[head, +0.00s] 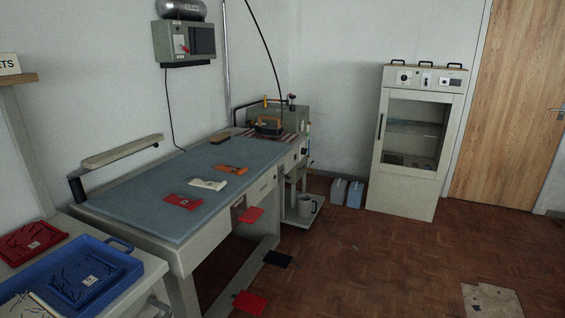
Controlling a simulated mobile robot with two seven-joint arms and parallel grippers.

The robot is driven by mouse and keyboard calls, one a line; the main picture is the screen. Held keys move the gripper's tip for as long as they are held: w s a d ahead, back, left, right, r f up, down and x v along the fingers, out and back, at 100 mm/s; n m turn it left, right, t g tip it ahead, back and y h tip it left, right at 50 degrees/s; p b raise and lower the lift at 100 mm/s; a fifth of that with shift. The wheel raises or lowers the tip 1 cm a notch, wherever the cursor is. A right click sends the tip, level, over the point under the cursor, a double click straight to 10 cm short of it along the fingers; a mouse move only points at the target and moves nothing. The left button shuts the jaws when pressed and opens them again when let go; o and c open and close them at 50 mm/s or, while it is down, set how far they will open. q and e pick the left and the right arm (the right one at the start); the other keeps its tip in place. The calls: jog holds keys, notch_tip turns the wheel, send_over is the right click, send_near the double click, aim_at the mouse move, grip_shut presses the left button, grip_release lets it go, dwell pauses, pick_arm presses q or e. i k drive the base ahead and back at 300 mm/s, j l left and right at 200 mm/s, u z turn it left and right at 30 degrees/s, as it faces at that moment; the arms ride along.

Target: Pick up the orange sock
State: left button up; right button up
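A small flat orange piece (230,169) with a dark mark lies on the blue-grey padded top of the worktable (135,207), near its right edge. It is the only orange cloth-like thing I make out, but I cannot tell from its shape whether it is a sock. A white piece (208,184) and a red piece (183,202) lie in a row with it, nearer to me. A brown block-like thing (220,140) lies farther back on the pad. Neither of my grippers shows in the head view.
Red and blue trays (128,268) with dark slender items stand at the lower left. An iron (268,125) rests at the table's far end. Red flat things (250,302) and a dark one (277,259) are low beside the table. A glass-fronted cabinet (405,196) stands behind open floor (380,265).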

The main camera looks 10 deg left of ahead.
aim_at(228, 168)
jog(key=i, duration=0.7)
jog(key=i+l, duration=0.15)
jog(key=i, duration=0.55)
